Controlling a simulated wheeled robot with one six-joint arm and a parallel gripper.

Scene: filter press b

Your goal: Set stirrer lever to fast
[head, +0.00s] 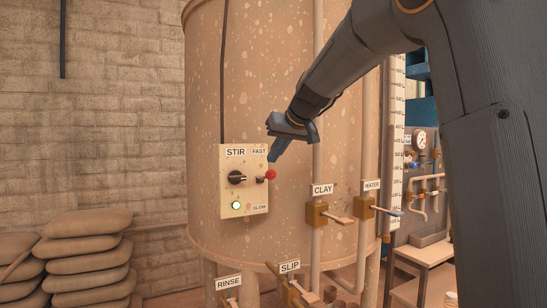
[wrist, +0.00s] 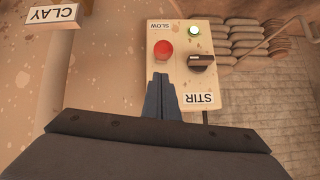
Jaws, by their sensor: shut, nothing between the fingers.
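The cream STIR panel (head: 229,192) is on the front of the big speckled tank, with FAST printed at its top right and SLOW at its bottom right. The stirrer lever's red ball knob (head: 270,174) sticks out on the panel's right side, between the two labels. The ball also shows in the wrist view (wrist: 163,49), where the panel appears upside down. My gripper (head: 273,158) is shut and empty, with its tips just above the ball in the head view. In the wrist view the fingertips (wrist: 161,76) lie close to the ball; I cannot tell whether they touch it. The fingers hide the FAST label there.
A black rotary knob (head: 236,178) and a lit green lamp (head: 236,205) are on the same panel. CLAY (head: 317,213) and WATER (head: 364,208) valves stand to the lower right on pipes. Stacked sacks (head: 88,265) lie at the lower left. Space left of the panel is clear.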

